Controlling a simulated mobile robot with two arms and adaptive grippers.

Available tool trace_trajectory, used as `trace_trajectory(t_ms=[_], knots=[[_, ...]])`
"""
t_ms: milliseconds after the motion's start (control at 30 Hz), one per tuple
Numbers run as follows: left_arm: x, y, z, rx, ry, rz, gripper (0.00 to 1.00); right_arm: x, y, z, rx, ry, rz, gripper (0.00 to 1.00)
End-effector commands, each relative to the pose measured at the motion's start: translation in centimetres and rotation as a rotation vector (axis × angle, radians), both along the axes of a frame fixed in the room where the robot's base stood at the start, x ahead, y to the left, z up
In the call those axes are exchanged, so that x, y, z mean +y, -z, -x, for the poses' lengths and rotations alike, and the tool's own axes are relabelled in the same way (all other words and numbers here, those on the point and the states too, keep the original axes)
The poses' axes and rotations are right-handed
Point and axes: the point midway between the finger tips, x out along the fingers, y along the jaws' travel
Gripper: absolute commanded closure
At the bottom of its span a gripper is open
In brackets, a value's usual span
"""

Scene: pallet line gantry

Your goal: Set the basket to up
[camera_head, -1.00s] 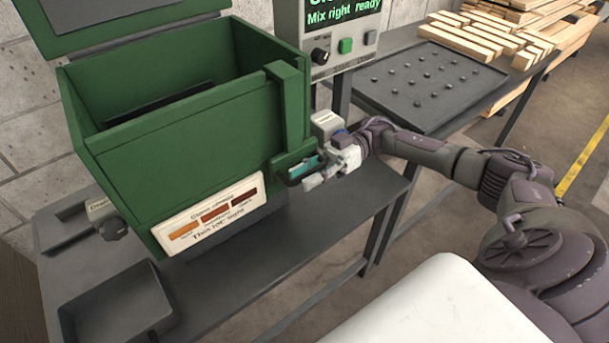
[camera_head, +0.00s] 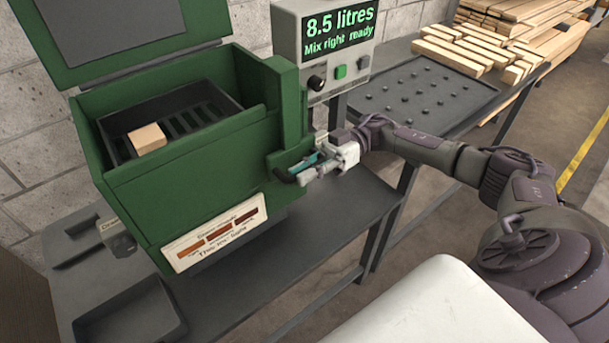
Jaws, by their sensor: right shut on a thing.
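The basket (camera_head: 203,112) is a dark slotted tray inside the green tank (camera_head: 180,170). It sits high, a little below the rim, with a light wooden block (camera_head: 147,139) in it. My right gripper (camera_head: 304,168) is shut on a handle (camera_head: 285,172) at the tank's right front side, beside the green upright post (camera_head: 284,105). The fingers cover part of the handle. My left gripper is not in view.
A display box (camera_head: 325,50) behind the tank reads "8.5 litres" and "Mix right ready". A studded dark board (camera_head: 420,92) and stacked timber (camera_head: 490,50) lie to the right. An empty dark tray (camera_head: 130,310) is at the lower left.

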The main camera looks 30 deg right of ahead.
Motion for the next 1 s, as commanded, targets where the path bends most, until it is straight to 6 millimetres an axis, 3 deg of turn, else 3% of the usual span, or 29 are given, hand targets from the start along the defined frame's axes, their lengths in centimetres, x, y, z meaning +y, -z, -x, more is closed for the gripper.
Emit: trace_trajectory(t_ms=[33,200,567,600,700,1000], knots=[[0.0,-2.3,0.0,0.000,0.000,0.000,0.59,0.1,-2.9,-0.1,-0.006,0.000,-0.007,1.00],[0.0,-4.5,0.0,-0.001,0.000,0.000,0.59,0.1,-5.9,-0.1,-0.003,0.000,-0.007,1.00],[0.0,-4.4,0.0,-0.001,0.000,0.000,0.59,0.0,-6.2,-0.1,-0.007,0.001,-0.011,1.00],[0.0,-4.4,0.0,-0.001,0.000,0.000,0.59,0.0,-6.2,-0.1,-0.008,0.001,-0.010,0.77],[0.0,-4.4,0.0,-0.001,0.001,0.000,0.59,0.0,-6.1,-0.1,-0.007,0.000,-0.008,0.61],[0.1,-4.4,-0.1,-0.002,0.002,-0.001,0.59,0.0,-5.8,0.0,-0.003,0.001,-0.004,0.59]])
